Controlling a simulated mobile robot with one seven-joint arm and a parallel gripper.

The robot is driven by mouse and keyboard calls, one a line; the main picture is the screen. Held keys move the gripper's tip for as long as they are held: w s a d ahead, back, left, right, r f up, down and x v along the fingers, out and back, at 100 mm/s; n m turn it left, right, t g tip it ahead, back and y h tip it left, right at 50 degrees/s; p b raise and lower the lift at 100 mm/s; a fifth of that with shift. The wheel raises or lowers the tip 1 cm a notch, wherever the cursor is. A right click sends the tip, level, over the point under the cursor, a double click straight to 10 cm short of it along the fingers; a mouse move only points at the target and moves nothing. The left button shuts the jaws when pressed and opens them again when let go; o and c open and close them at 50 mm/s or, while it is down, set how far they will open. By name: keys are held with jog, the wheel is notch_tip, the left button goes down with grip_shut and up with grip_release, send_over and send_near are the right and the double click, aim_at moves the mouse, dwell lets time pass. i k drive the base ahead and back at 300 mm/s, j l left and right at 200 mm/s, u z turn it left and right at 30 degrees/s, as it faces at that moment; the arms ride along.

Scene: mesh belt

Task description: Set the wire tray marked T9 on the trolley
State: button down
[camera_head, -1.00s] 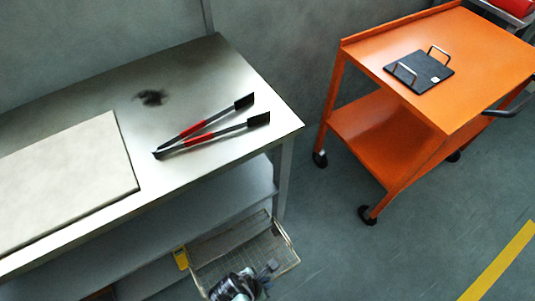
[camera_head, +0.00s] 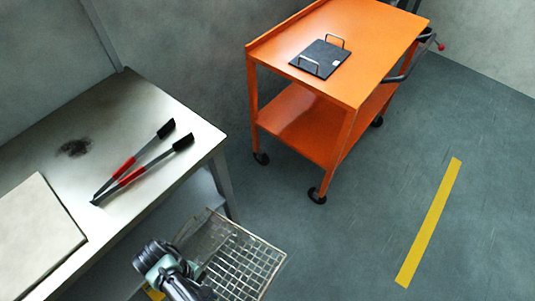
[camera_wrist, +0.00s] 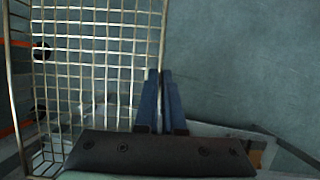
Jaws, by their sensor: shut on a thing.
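The wire tray (camera_head: 252,262) is a pale metal mesh basket, low in front of the steel table's right end. It fills the left of the wrist view (camera_wrist: 95,45). My gripper (camera_wrist: 160,78) is shut on the tray's rim, with its blue fingers together there; in the head view my wrist covers part of the tray. A yellow tag (camera_head: 154,293) shows beside my wrist; no T9 marking is readable. The orange trolley (camera_head: 372,32) stands farther back, apart from the tray. Its orange parts also show at the wrist view's left edge.
A black plate with two wire handles (camera_head: 320,60) lies on the trolley's top; the top around it is bare. The steel table (camera_head: 120,100) at left holds red-handled tongs (camera_head: 140,165) and a pale board (camera_head: 35,235). Open floor with a yellow stripe (camera_head: 428,222) lies right.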

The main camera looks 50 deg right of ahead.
aim_at(363, 22)
jog(key=z, duration=2.4)
jog(key=i+l+z, duration=0.1)
jog(key=z, duration=0.25)
jog(key=i+l+z, duration=0.1)
jog(key=z, duration=0.25)
jog(key=i+z, duration=0.35)
jog(key=i, duration=4)
jog(key=i+u, duration=0.15)
jog(key=u, duration=0.2)
jog(key=i+l+u, duration=0.1)
jog(key=u, duration=0.25)
jog(key=i+l+u, duration=0.1)
jog(key=u, duration=0.25)
jog(key=i+u, duration=0.1)
jog(key=u, duration=1.35)
